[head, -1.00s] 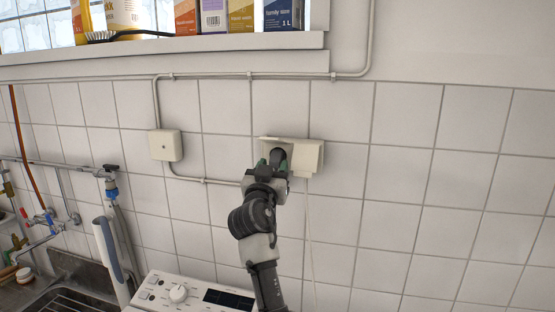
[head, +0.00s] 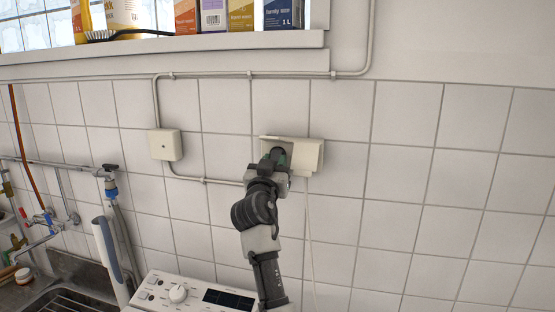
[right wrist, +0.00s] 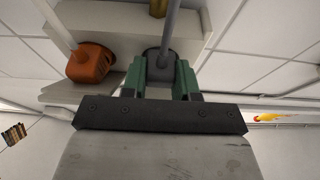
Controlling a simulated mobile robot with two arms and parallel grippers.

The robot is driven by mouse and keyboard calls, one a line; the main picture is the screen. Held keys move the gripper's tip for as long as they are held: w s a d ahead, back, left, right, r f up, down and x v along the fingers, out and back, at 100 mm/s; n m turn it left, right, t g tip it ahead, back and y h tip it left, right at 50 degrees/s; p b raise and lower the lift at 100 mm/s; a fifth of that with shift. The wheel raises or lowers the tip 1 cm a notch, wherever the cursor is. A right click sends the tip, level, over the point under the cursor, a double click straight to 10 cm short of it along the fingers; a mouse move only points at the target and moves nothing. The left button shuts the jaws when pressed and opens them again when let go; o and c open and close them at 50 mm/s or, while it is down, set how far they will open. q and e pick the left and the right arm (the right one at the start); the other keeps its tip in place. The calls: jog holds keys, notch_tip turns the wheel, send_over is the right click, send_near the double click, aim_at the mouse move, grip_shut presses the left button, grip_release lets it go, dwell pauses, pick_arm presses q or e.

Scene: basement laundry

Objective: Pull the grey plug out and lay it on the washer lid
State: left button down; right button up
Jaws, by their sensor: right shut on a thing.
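The dark grey plug (right wrist: 158,62) is at the cream socket box (head: 306,156) on the tiled wall. Its grey cord (right wrist: 170,25) shows in the right wrist view. My right gripper (head: 277,158) reaches up to the box, its green fingers (right wrist: 160,82) shut on the plug's sides. In the head view the gripper largely hides the plug. How deep the plug sits cannot be told. The washer's control panel (head: 195,294) shows at the bottom of the head view; its lid is out of view. My left gripper is not in view.
An orange-brown plug (right wrist: 91,62) with a pale cord is beside the grey one. A white cord (head: 309,225) hangs below the box. A junction box (head: 164,144) and conduit are left. A shelf (head: 200,50) with packages runs above; a sink (head: 70,292) is lower left.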

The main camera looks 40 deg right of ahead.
aim_at(275, 158)
jog(key=shift+s+a+f, duration=0.15)
jog(key=shift+a, duration=0.1)
jog(key=shift+s+a, duration=0.55)
jog(key=shift+a, duration=0.1)
jog(key=shift+s+a, duration=0.1)
jog(key=shift+s+a+b, duration=0.3)
jog(key=shift+s+a, duration=0.1)
jog(key=shift+a, duration=0.1)
jog(key=shift+s+a, duration=0.2)
jog(key=shift+s+a+b, duration=0.35)
jog(key=shift+s+a, duration=0.65)
jog(key=shift+a, duration=0.15)
